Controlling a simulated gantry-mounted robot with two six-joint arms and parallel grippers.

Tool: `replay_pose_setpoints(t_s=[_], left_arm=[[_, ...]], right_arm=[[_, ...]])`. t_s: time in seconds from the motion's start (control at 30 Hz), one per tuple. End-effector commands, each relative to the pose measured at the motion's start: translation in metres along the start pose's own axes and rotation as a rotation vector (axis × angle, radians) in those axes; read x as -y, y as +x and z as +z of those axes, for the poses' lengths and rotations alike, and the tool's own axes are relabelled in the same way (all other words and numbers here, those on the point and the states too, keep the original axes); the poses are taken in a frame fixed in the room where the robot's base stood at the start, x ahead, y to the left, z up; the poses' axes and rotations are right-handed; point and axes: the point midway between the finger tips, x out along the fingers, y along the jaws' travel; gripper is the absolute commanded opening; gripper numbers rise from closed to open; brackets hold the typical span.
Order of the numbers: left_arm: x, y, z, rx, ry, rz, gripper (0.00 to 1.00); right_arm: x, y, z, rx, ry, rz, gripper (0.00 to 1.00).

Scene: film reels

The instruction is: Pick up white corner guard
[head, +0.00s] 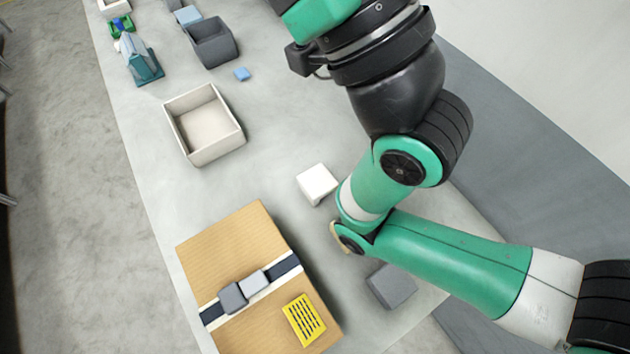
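A white block-shaped piece (317,184), which looks like the white corner guard, lies on the grey table just left of my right arm's links. Nothing holds it. One arm of mine comes in from the right, bends beside the white piece and runs up out of the top edge. Its fingertips do not show. My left gripper is not in the picture.
A cardboard box (228,243) with a strap, grey blocks and a yellow label (304,320) lies in front. A grey block (391,286) sits right of it. An open beige bin (167,125), a dark grey bin (215,55) and a small blue block (242,74) stand farther back.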

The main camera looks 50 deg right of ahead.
Motion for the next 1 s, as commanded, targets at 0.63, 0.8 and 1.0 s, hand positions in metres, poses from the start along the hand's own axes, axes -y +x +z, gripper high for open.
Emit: replay_pose_setpoints(t_s=[0.63,0.8,1.0], left_arm=[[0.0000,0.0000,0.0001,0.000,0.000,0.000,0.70],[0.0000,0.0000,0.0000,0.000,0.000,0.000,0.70],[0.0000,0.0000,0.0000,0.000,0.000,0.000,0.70]], right_arm=[[0.0000,0.0000,0.0001,0.000,0.000,0.000,0.79],[0.0000,0.0000,0.0001,0.000,0.000,0.000,1.00],[-0.0001,0.0000,0.0001,0.000,-0.012,0.000,1.00]])
